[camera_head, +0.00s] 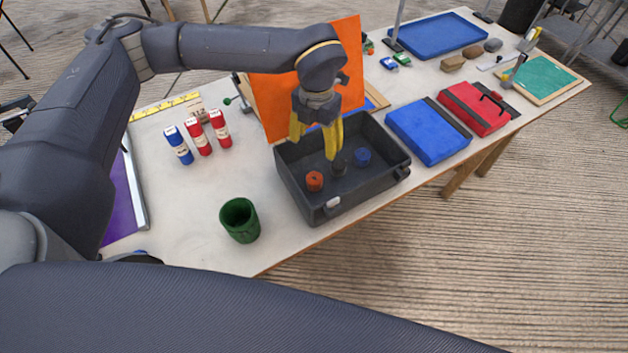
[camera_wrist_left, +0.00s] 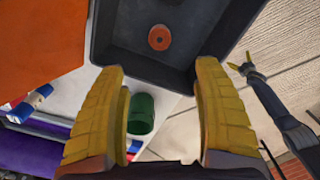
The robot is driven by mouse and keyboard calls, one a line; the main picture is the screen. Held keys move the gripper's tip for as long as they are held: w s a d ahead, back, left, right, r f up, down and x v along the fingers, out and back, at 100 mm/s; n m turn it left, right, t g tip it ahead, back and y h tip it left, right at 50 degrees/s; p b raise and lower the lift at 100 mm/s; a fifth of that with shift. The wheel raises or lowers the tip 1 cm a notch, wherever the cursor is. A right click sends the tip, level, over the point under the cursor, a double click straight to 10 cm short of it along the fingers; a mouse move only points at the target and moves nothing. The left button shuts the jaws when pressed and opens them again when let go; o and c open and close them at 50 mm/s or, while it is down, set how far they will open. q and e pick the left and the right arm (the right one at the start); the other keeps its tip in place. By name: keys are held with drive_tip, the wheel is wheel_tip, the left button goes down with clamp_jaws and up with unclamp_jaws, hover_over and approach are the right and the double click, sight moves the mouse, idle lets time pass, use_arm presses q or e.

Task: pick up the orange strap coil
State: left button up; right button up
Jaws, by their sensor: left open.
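The orange strap coil (camera_head: 315,181) lies on the floor of an open dark grey case (camera_head: 300,195), towards its left side. It also shows in the left wrist view (camera_wrist_left: 159,38), with a dark hole in its middle. My left gripper (camera_head: 318,148) hangs above the case, its yellow fingers pointing down. It is open and empty, apart from the coil. In the left wrist view the coil is ahead of the gap between its fingers. My right gripper (camera_wrist_left: 241,64) shows small in the left wrist view, with its yellow fingers spread.
A blue coil (camera_head: 362,156) and a dark item (camera_head: 339,166) also lie in the case. The case walls surround them. An orange panel (camera_head: 275,105) stands behind. A green cup (camera_head: 240,220) stands left of the case. Blue (camera_head: 428,131) and red (camera_head: 474,108) boxes lie right.

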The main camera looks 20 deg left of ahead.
sight(315, 178)
use_arm(q)
wheel_tip(315, 178, down, 17)
drive_tip(key=shift+a+r, duration=0.1)
drive_tip(key=shift+r, duration=0.05)
idle(0.8)
drive_tip(key=shift+c, duration=0.3)
drive_tip(key=c, duration=1.4)
